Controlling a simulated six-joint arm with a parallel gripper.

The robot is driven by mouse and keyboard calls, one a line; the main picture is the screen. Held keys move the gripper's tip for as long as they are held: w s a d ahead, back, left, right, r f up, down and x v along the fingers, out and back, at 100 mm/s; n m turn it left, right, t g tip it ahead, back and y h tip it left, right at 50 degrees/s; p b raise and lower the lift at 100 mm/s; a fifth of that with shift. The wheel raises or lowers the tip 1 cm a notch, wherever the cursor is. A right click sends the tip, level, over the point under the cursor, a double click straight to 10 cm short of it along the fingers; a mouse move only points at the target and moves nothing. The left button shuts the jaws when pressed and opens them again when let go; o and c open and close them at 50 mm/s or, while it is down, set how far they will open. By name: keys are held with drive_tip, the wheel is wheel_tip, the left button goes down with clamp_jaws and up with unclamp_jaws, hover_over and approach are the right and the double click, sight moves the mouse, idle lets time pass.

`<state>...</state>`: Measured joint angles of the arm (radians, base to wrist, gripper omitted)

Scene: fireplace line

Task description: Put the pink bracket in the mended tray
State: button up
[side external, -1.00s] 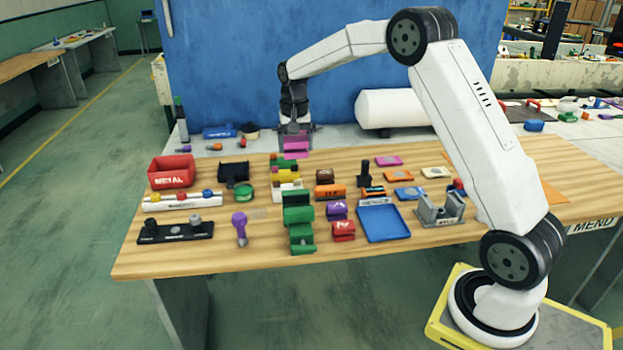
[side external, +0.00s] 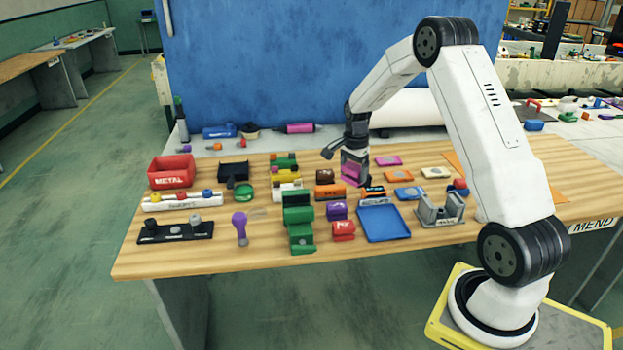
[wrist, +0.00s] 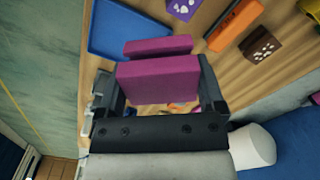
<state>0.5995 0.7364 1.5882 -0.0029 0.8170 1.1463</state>
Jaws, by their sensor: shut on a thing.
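The pink bracket (side external: 352,172) is held in my gripper (side external: 354,166), above the middle of the wooden bench. In the wrist view the bracket (wrist: 157,80) shows as two parallel magenta plates between the fingers. A shallow blue tray (side external: 385,223) lies on the bench to the right of and nearer the camera than the gripper. The tray also shows at the upper left of the wrist view (wrist: 112,35). The bracket is apart from the tray.
A black holder (side external: 365,178) and orange blocks (side external: 331,192) stand just below the gripper. A grey fixture (side external: 438,212) stands right of the tray. Green stepped blocks (side external: 299,220) and a red block (side external: 343,231) stand to its left. A red METAL bin (side external: 171,170) is far left.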

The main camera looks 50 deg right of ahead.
sight(382, 223)
drive_tip(key=s+d+f+m, duration=0.4)
drive_tip(key=s+f+m, duration=0.1)
drive_tip(key=s+m, duration=0.2)
drive_tip(key=shift+s+d+f, duration=0.4)
drive_tip(key=shift+s, duration=0.5)
drive_tip(key=shift+f, duration=0.1)
drive_tip(key=shift+f, duration=3.65)
drive_tip(key=shift+f, duration=0.55)
drive_tip(key=o, duration=1)
drive_tip(key=shift+o, duration=0.2)
drive_tip(key=shift+r, duration=0.1)
drive_tip(key=shift+r, duration=3)
